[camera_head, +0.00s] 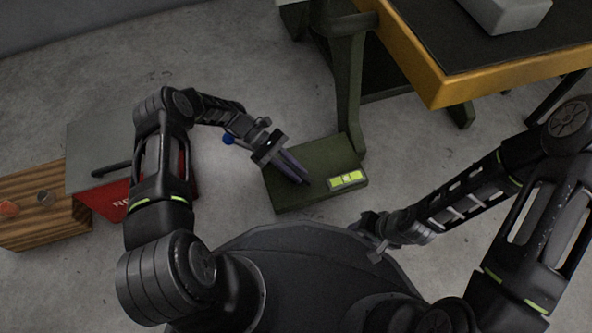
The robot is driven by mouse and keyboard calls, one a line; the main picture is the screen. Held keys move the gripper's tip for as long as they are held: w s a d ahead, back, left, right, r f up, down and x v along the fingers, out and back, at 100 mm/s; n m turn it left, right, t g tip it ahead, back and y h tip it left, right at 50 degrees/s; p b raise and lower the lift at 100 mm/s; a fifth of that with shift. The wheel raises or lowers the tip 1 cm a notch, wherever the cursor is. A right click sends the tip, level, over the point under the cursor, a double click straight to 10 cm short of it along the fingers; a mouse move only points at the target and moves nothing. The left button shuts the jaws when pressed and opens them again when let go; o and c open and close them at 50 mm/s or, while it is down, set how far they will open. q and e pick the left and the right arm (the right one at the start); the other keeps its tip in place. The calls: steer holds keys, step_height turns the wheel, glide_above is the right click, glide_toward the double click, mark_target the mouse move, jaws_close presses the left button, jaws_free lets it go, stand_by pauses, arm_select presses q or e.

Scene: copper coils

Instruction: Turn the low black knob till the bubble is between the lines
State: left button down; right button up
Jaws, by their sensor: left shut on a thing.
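A dark green plate (315,197) lies low at the foot of a green stand. A yellow-green bubble vial (346,180) is set in its right part. The vial has dark lines and a pale patch near its middle; it is too small to tell the bubble's exact place between the lines. My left gripper (303,179) reaches down onto the plate, left of the vial, and is shut on the low black knob, which its fingers hide. My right gripper (373,238) hangs near the plate's lower right corner, apart from the vial; its jaw opening is unclear.
The green stand (348,85) rises behind the plate under a yellow-edged table (440,90) bearing a grey block (508,12). A blue ball (228,139) shows beside my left wrist. At left are a red box (110,200) and a wooden crate (45,232). Grey floor is clear between.

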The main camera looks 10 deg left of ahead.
mark_target(296, 171)
arm_select(q)
steer(key=shift+m+g, duration=0.4)
steer(key=c, duration=1.4)
jaws_free()
steer(key=shift+o, duration=0.2)
step_height(296, 171, up, 10)
steer(key=p, duration=0.5)
steer(key=shift+r, duration=0.1)
